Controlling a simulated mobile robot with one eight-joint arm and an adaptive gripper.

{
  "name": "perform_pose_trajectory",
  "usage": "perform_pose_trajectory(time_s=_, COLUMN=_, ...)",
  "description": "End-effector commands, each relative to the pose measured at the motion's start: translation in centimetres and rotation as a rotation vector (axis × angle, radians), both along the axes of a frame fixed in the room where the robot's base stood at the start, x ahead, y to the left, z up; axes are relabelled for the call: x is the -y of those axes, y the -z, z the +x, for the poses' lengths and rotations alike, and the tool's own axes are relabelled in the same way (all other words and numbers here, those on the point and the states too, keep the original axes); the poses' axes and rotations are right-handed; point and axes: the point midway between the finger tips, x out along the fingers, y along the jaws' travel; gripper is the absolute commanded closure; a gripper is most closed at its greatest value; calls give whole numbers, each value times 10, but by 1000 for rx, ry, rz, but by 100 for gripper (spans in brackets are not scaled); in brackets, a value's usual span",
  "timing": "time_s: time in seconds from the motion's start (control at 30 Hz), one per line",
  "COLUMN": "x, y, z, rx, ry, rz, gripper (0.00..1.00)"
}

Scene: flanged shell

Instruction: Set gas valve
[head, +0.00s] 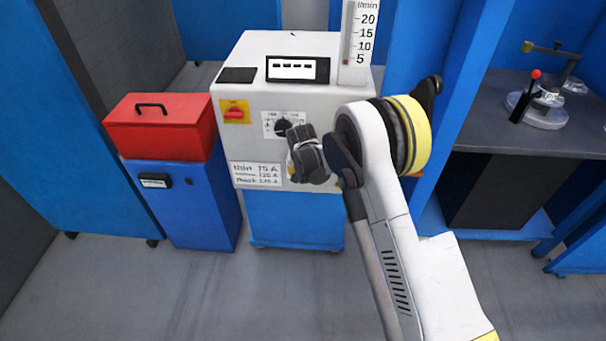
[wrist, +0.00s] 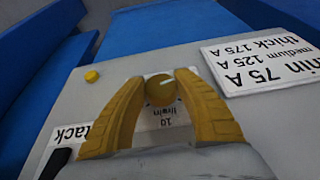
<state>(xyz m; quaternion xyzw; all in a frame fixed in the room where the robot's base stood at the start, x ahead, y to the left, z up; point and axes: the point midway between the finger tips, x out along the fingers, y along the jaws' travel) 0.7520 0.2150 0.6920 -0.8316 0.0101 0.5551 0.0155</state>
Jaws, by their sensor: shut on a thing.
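The small brass-coloured round knob (wrist: 160,95) of the gas valve sits on the white machine's front, between the two yellow fingers of my gripper (wrist: 161,80) in the wrist view. The fingers are shut on it from both sides. A pale line marks the knob's face. A label (wrist: 176,121) beside it reads 10 l/min, upside down. In the head view my gripper (head: 306,157) is against the machine front and hides the knob. The flow gauge (head: 359,32) stands on top of the machine, with a red mark near 5.
The white machine (head: 258,103) also bears a black rotary knob (head: 284,127), a red switch (head: 235,113) and a current label (head: 256,173). A red toolbox (head: 160,127) on a blue cabinet (head: 190,205) stands left. A dark workbench (head: 480,115) stands right. Grey floor is clear in front.

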Motion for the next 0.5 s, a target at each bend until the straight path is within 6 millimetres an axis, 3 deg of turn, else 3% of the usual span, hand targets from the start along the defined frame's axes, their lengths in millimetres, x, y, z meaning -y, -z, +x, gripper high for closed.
perform_pose_trajectory(time_s=0.27, x=1, y=1, z=0, rx=2, ry=2, rz=50, gripper=94)
perform_pose_trajectory(time_s=0.5, x=2, y=1, z=0, rx=7, ry=3, rz=198, gripper=94)
